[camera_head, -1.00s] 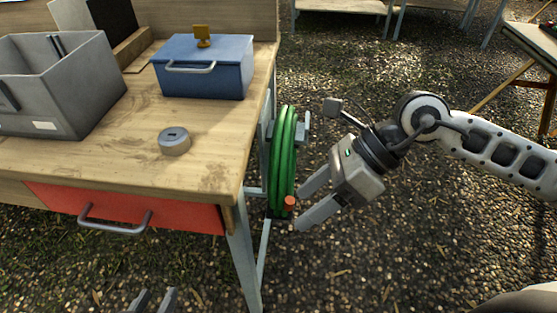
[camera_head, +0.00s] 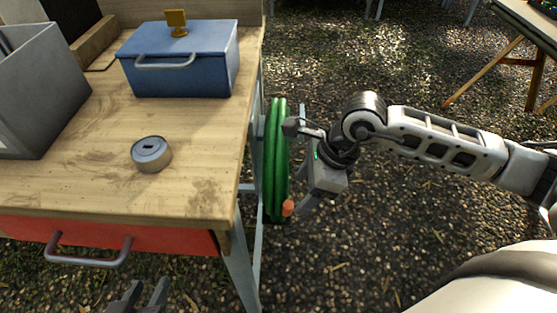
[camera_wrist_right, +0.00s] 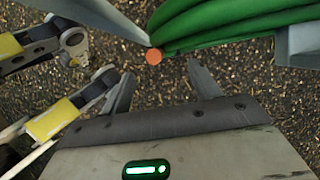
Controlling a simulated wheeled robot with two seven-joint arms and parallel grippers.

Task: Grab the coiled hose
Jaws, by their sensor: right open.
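The coiled green hose (camera_head: 275,160) hangs upright at the workbench's right side, with an orange end piece (camera_head: 288,207) low on its right. In the right wrist view the hose (camera_wrist_right: 225,20) crosses the top right, and its orange end (camera_wrist_right: 154,57) shows just beyond the space between the fingertips. My right gripper (camera_head: 302,194) is beside the hose on its right, open and empty. Its two spread fingers (camera_wrist_right: 162,82) also show in the right wrist view; no hose lies between them. My left gripper (camera_head: 142,294) is at the bottom edge, fingers apart, nothing visible between them.
The wooden workbench (camera_head: 190,185) carries a blue toolbox (camera_head: 185,75), a grey bin (camera_head: 40,95) and a round metal tin (camera_head: 151,155). Its red drawer (camera_head: 150,240) has a handle, and a grey leg (camera_head: 238,265) stands near the hose. Gravel ground lies open at right.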

